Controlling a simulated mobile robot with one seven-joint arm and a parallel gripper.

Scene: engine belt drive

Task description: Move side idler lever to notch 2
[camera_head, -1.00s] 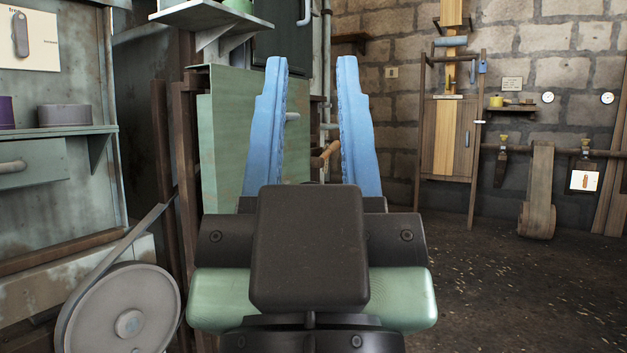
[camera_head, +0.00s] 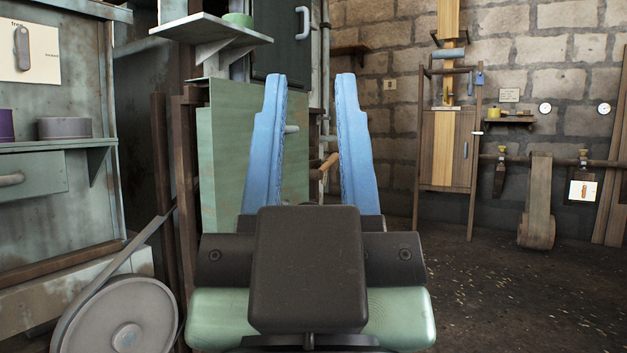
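My gripper (camera_head: 311,80) is open and empty in the middle of the picture, its two blue fingers pointing up and away. In the gap between the fingers, farther off, a short wooden handle (camera_head: 327,163) shows beside a green panel (camera_head: 227,160). It may be the side idler lever, but its base is hidden. A grey peg (camera_head: 291,129) sticks out of the panel near the left finger. No gripper contact with handle or peg shows. The lever's notches cannot be made out.
A grey belt wheel (camera_head: 92,315) stands at lower left. A metal shelf (camera_head: 210,29) juts out above the green panel. A wooden frame (camera_head: 442,150) and a hanging leather strap (camera_head: 538,200) are at the right wall. The floor at right (camera_head: 480,285) is clear.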

